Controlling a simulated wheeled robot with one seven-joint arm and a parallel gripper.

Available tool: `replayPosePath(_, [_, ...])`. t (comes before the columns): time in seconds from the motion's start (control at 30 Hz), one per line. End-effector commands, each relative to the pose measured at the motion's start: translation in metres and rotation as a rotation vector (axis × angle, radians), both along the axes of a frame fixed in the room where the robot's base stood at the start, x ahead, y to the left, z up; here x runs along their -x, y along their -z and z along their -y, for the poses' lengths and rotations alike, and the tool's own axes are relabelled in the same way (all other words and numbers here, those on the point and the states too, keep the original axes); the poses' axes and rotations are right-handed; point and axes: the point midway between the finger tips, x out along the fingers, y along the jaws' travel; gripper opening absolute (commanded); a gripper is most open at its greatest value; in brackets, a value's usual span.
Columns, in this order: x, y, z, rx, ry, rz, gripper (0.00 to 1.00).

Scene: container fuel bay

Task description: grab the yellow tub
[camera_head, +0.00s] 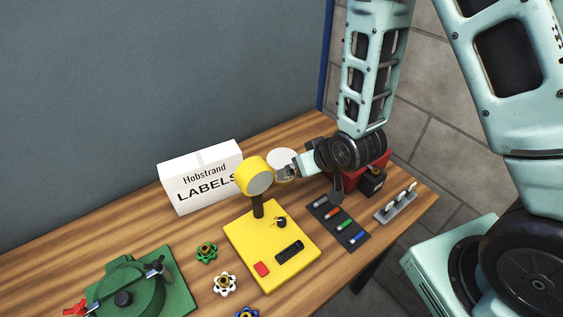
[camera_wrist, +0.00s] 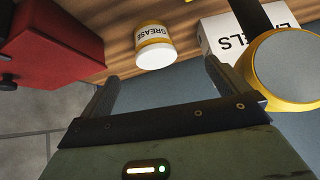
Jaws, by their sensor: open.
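The yellow tub (camera_wrist: 154,47) shows in the wrist view as a small round tub with a white lid, yellow bands and a label reading GREASE. It stands on the wooden table, ahead of my open fingers and apart from them. In the head view the tub (camera_head: 281,157) stands right of the label box, and my gripper partly hides it. My gripper (camera_wrist: 160,80) is open and nothing is between its fingers. In the head view my gripper (camera_head: 291,171) points left, close beside the tub; the exact gap there cannot be told.
A yellow stand (camera_head: 254,179) with a round grey face is close left of my gripper. A white LABELS box (camera_head: 193,181) stands behind it. A red box (camera_head: 376,164) is to the right. A dark marker tray (camera_head: 337,223) and a grey rack (camera_head: 395,206) lie nearer the front.

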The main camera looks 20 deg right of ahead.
Motion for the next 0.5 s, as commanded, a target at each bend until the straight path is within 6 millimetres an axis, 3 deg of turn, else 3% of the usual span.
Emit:
replayPosePath(0.2, [0.002,0.036,0.01,-0.036,0.01,0.197,1.0])
replayPosePath(0.5, [0.027,0.047,0.023,-0.09,-0.013,0.426,1.0])
